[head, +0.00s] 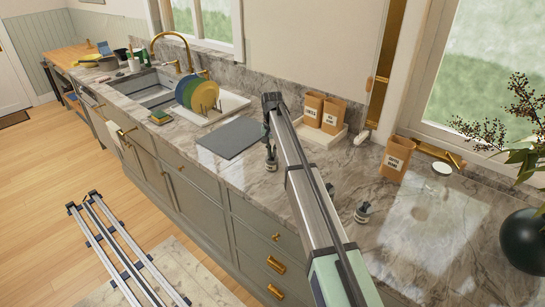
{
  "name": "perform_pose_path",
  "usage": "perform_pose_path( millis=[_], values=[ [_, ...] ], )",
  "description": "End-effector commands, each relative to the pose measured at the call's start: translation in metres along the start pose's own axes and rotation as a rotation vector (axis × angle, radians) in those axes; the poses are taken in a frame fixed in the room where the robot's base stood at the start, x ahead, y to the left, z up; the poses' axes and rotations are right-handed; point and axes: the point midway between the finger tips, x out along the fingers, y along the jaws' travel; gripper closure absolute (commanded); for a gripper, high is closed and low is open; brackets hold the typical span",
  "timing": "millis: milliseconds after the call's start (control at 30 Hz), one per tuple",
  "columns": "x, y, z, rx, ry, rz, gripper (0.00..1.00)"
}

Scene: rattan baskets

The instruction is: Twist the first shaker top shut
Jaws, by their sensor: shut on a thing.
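My gripper (270,153) is small in the head view, pointing down at the counter just left of my raised forearm, which partly hides it. It is shut on what looks like a shaker (271,164) with a dark lower part, standing on the marble. Whether the top sits flush is too small to tell. A second small shaker (362,212), with a dark top and a pale label, stands on the counter to the right of my arm, apart from the gripper.
A grey mat (230,138) and a rack of coloured plates (198,95) lie left. Brown paper bags stand in a white tray (325,138); another bag (396,158) stands right. A dark vase (522,242) is at the right edge. The front right counter is clear.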

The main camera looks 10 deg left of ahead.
Motion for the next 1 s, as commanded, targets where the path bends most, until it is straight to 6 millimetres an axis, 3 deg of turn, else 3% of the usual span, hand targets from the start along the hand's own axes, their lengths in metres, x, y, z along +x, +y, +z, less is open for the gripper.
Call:
perform_pose_path(
  millis=[333, 700, 967, 1000],
  values=[
    [0.0013, 0.0003, 0.0007, 0.028, -0.002, 0.001, 1.0],
    [0.001, 0.0003, 0.0006, 0.365, -0.002, 0.001, 1.0],
    [0.0014, 0.0002, 0.0005, 0.393, -0.001, 0.001, 1.0],
    [0.0014, 0.0002, 0.0004, 0.393, -0.001, 0.001, 0.82]
  ],
)
